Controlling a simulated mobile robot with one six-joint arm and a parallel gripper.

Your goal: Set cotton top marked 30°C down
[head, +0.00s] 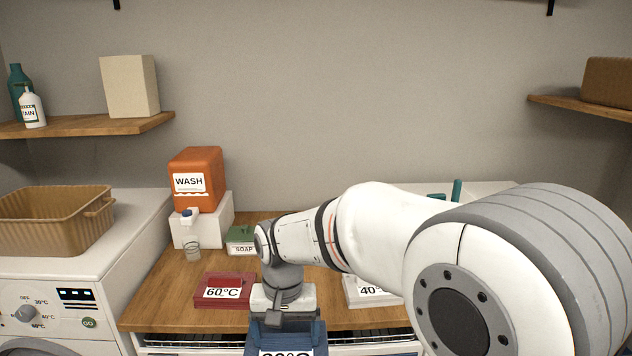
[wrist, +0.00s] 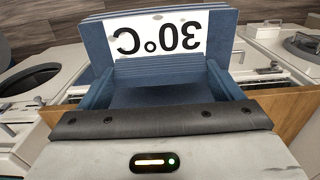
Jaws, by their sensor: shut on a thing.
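The cotton top marked 30°C is blue with a white label. It shows at the bottom of the head view (head: 312,332), cut off by the frame edge, and fills the upper middle of the wrist view (wrist: 97,45), its label upside down there. My gripper (head: 284,312) is shut on the top and holds it in front of the wooden counter's front edge. What lies below the top is out of view in the head view.
A washer (head: 70,285) with a brown basket (head: 60,225) stands left.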

